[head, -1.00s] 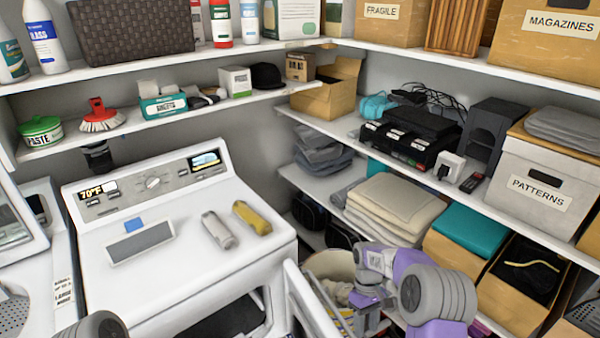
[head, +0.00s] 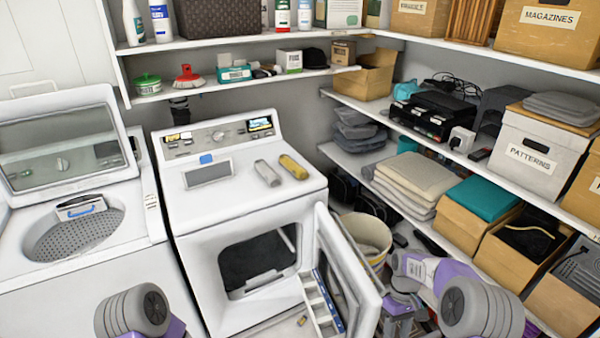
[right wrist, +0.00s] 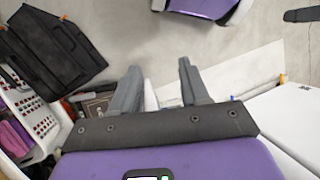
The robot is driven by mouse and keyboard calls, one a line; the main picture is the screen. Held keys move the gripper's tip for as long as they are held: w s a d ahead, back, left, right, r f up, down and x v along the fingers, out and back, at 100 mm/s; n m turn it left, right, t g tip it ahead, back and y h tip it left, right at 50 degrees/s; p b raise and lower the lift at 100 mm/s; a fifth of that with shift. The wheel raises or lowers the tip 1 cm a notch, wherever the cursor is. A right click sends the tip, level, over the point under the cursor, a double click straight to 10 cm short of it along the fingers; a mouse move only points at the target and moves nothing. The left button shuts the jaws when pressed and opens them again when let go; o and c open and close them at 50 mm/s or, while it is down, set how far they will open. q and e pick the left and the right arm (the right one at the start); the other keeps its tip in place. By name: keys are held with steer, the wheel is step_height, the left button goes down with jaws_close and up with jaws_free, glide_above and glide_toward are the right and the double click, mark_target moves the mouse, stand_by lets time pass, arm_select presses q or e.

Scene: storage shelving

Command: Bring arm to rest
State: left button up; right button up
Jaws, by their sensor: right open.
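My right arm comes in at the lower right of the head view, bent in front of the shelves. Its gripper (head: 396,318) points down beside the open dryer door, partly cut off by the bottom edge. In the right wrist view the two grey fingers (right wrist: 158,84) stand apart with nothing between them, above the floor. Only a rounded grey and purple part of my left arm shows at the lower left of the head view; its gripper is out of the frame.
The dryer (head: 245,205) stands open, its door (head: 352,285) swung out towards my right arm. A bin (head: 368,232) is between door and shelves. An open-lidded washer (head: 90,225) stands left. Boxes, including the patterns box (head: 520,165), fill the right shelves. A black item (right wrist: 55,45) lies on the floor.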

steer(key=s+a+f+t+y, duration=0.1)
steer(key=a+f, duration=0.4)
steer(key=f, duration=0.2)
steer(key=s+a+f+m+t+y, duration=0.1)
steer(key=s+a+f+m+t, duration=0.1)
steer(key=s, duration=0.6)
steer(key=s+a+f+m+t+y, duration=0.1)
steer(key=s+a+f+m+t, duration=0.1)
steer(key=s+a+f+m, duration=0.2)
steer(key=s+a+f, duration=0.3)
steer(key=s+a, duration=0.1)
steer(key=a, duration=0.1)
steer(key=shift+a+m+y, duration=0.3)
steer(key=shift+m, duration=0.1)
